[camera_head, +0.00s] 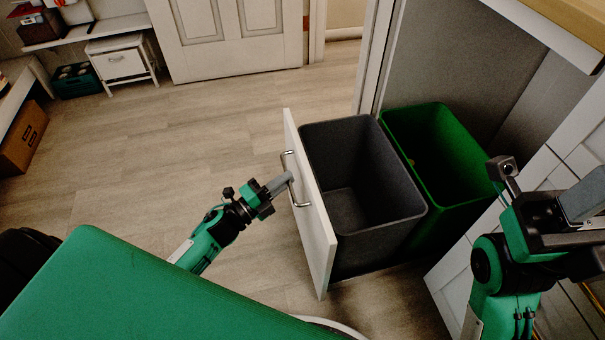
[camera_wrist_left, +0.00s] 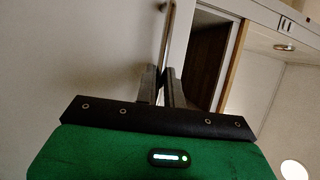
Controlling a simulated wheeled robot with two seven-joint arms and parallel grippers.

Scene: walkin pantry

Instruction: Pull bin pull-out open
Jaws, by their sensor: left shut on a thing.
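The bin pull-out (camera_head: 310,205) stands out from its cabinet, with a white front panel. Behind the panel sit a grey bin (camera_head: 345,200) and a green bin (camera_head: 435,150), both well in view. A metal bar handle (camera_head: 296,182) is on the panel's outer face. My left gripper (camera_head: 286,181) is shut on the handle; in the left wrist view its fingers (camera_wrist_left: 164,85) close around the bar. My right gripper (camera_head: 507,180) is at the right, near the green bin's right side and apart from the handle; its finger gap is unclear.
A white cabinet front (camera_head: 490,220) stands at the right, and a wooden counter (camera_head: 575,20) above it. Wood floor (camera_head: 180,140) is clear left of the pull-out. A white door (camera_head: 230,40), a small white stand (camera_head: 120,62) and a cardboard box (camera_head: 22,138) are farther off.

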